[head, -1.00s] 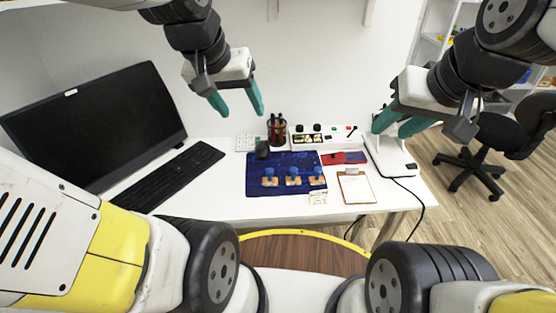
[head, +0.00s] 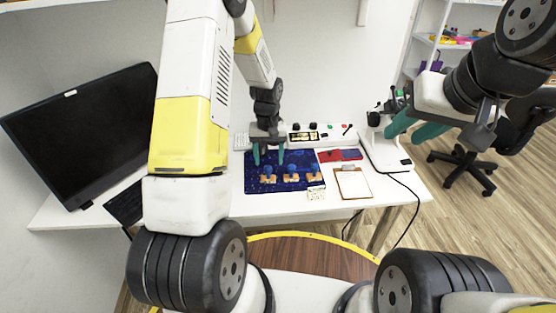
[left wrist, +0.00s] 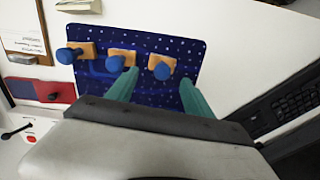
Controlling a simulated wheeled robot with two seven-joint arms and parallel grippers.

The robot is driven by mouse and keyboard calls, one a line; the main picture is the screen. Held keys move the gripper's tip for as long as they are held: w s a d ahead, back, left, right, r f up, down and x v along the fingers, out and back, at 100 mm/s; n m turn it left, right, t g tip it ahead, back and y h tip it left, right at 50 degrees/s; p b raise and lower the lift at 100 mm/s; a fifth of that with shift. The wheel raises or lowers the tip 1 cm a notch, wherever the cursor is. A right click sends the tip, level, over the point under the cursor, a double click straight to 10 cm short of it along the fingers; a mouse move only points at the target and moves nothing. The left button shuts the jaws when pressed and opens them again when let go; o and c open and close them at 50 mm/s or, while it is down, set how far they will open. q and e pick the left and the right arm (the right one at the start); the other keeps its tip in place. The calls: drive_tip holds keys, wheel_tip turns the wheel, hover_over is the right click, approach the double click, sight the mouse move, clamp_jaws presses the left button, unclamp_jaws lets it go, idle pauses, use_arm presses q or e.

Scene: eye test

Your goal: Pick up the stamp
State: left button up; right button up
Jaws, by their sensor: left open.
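Three stamps with blue knobs and wooden bases stand in a row on a dark blue mat (head: 262,187): a left one (head: 268,179), a middle one (head: 292,177) and a right one (head: 314,177). The left wrist view shows them in reverse order, with the head view's left stamp (left wrist: 162,70) at its right. My left gripper (head: 268,160) is open and empty, fingers pointing down over the mat's back left part. In the left wrist view, that stamp appears between and beyond the fingertips (left wrist: 159,77). My right gripper (head: 403,139) is open and empty at the right.
A white device (head: 384,151) stands at the table's right. A monitor (head: 85,130) and keyboard (head: 124,205) are left.

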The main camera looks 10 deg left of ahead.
sight(268, 175)
use_arm(q)
wheel_tip(268, 175, down, 8)
drive_tip(key=shift+s+a+r, duration=0.1)
drive_tip(key=shift+s+a, duration=0.05)
idle(0.3)
drive_tip(key=shift+c, duration=0.4)
drive_tip(key=c, duration=1)
